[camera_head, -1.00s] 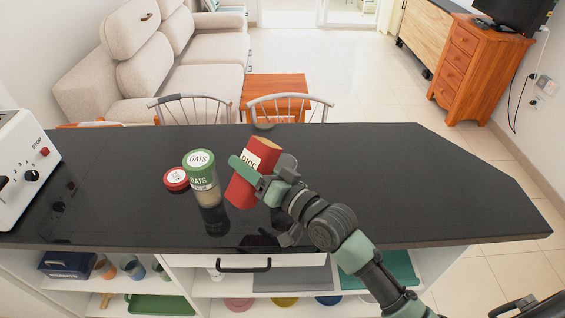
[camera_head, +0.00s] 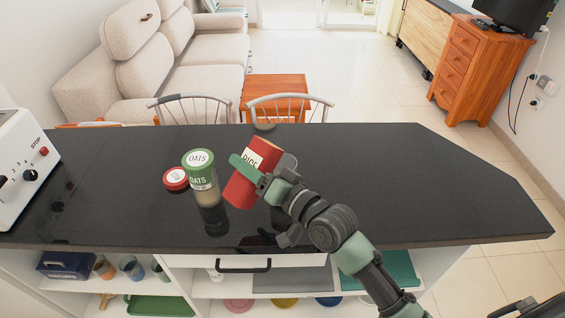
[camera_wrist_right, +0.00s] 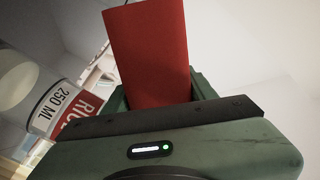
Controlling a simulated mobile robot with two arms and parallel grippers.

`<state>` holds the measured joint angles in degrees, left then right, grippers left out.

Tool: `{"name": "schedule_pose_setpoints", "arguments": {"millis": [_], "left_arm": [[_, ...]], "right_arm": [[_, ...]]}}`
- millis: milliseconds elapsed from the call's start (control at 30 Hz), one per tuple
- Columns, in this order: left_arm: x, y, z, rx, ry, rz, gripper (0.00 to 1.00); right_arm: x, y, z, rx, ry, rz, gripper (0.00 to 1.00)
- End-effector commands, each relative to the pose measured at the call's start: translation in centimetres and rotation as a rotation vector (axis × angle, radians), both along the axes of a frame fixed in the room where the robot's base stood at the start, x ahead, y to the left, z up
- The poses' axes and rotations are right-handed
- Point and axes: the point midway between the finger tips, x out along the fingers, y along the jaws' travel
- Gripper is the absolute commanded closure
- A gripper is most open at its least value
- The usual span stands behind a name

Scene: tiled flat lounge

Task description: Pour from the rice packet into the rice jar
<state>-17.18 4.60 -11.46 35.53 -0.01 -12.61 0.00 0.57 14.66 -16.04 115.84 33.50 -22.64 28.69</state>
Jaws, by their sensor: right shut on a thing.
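The red rice packet (camera_head: 244,188) with a white label is held above the counter by my right gripper (camera_head: 259,175), which is shut on it. The packet leans with its top to the right. The wrist view shows the packet's red side (camera_wrist_right: 152,55) between the fingers. The clear rice jar (camera_head: 288,162) is mostly hidden behind the packet and gripper. In the wrist view, the jar's label (camera_wrist_right: 65,108) reads rice and 250 ML. I cannot see any rice falling. My left gripper is not in view.
An oats jar (camera_head: 203,183) with a green lid stands left of the packet, with a red lid (camera_head: 176,179) beside it. A white toaster (camera_head: 22,165) is at the far left of the black counter (camera_head: 420,190). The counter's right side is clear.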

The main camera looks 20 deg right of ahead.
Motion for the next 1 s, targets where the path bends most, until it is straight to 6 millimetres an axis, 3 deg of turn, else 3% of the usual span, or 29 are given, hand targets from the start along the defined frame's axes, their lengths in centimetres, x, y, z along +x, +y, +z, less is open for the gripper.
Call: {"name": "schedule_pose_setpoints", "arguments": {"millis": [1000], "left_arm": [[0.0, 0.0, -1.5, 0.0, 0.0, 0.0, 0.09]], "right_arm": [[-0.1, 0.2, -1.4, 0.099, 0.052, 0.0, 0.99]]}}
